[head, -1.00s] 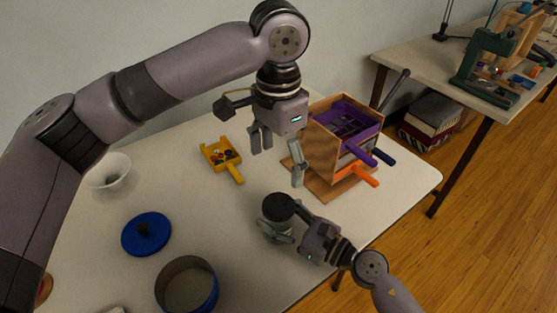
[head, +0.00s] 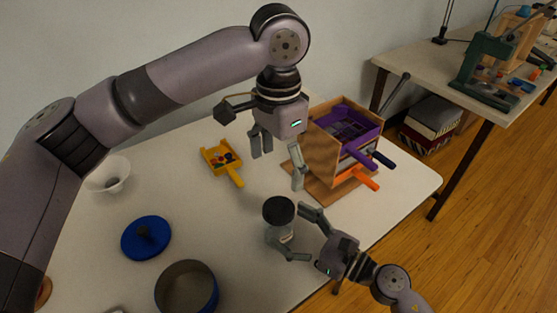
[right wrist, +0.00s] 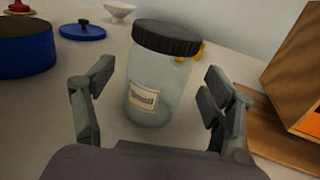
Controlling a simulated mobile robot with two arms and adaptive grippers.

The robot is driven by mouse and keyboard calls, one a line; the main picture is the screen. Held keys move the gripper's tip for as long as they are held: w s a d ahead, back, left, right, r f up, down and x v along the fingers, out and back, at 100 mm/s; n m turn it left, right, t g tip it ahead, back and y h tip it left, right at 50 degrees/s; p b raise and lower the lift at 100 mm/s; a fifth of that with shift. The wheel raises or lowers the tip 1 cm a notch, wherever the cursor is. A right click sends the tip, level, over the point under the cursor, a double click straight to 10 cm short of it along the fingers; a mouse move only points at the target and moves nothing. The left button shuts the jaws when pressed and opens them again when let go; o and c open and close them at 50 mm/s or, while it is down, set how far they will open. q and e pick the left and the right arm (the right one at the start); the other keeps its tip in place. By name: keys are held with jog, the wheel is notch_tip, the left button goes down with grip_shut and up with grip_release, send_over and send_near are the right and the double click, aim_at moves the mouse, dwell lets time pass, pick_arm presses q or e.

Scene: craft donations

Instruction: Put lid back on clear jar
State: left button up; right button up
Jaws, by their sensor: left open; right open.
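The clear jar (head: 281,236) stands upright on the table, with a pale label in the right wrist view (right wrist: 143,97). Its black lid (head: 279,209) sits level on the jar's mouth; the lid also shows in the right wrist view (right wrist: 167,37). My right gripper (head: 304,233) is open at the jar's right side. In the right wrist view the jar stands beyond and between the spread fingers, with gaps at both sides. My left gripper (head: 276,166) is open and empty above the table, behind the jar in the head view.
A blue lid with a knob (head: 146,238) lies left, near an open blue tin (head: 188,287). A white bowl (head: 108,175), a yellow scoop (head: 222,160) with small pieces and a wooden box with purple drawer (head: 345,137) stand farther back. Table space left of the jar is free.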

jog(key=v, duration=0.8)
